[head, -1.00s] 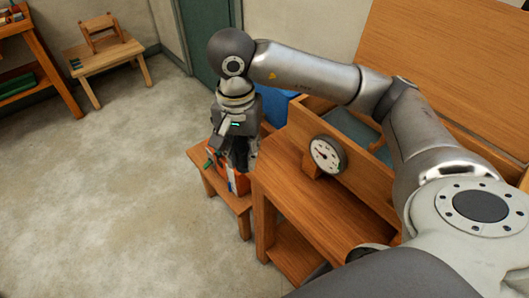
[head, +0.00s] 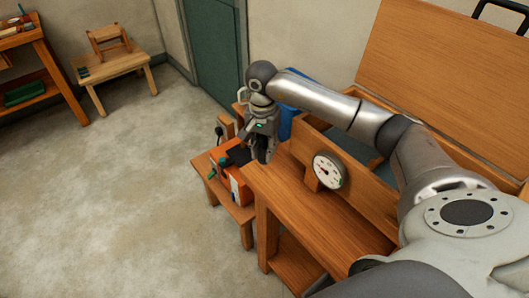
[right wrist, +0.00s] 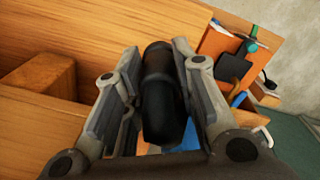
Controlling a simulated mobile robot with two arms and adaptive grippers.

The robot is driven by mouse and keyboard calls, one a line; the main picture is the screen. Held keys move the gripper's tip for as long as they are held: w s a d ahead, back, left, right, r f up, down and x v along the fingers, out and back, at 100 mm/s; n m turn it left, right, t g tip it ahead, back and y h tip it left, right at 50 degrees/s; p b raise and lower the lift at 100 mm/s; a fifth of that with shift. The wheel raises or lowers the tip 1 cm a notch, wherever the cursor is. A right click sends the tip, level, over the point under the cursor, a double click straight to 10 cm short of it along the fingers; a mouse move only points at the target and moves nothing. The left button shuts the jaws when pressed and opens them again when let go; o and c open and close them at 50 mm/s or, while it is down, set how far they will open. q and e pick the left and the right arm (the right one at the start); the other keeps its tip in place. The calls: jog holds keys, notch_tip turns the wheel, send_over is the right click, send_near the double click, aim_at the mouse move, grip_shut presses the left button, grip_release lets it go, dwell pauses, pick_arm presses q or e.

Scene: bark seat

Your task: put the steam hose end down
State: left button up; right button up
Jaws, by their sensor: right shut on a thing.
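My right gripper (head: 260,153) is at the far left end of the wooden bench (head: 285,190), pointing down, beside an orange box. In the right wrist view its fingers stand on both sides of a black cylinder, which looks like the steam hose end (right wrist: 160,92), and are shut on it. The wooden bench top (right wrist: 110,35) shows beyond the cylinder. In the head view the hose end is hard to tell from the dark fingers. I cannot see the rest of the hose. My left gripper is not in view.
The orange box (head: 240,187) stands on a low wooden stool (head: 229,208) left of the bench. A round white gauge (head: 328,170) stands on the bench, in front of a wooden chest (head: 363,167). The bench top left of the gauge is mostly clear.

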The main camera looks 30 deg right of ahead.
aim_at(264, 156)
jog(key=shift+w+d+f, duration=0.2)
jog(key=shift+f, duration=0.2)
jog(key=shift+f+p, duration=0.35)
jog(key=shift+p, duration=0.1)
notch_tip(264, 156, down, 2)
jog(key=shift+p, duration=0.55)
jog(key=shift+d+f, duration=0.1)
jog(key=shift+f, duration=0.15)
jog(key=shift+f+b, duration=0.15)
jog(key=shift+b, duration=0.15)
jog(key=o, duration=1)
jog(key=shift+c, duration=0.2)
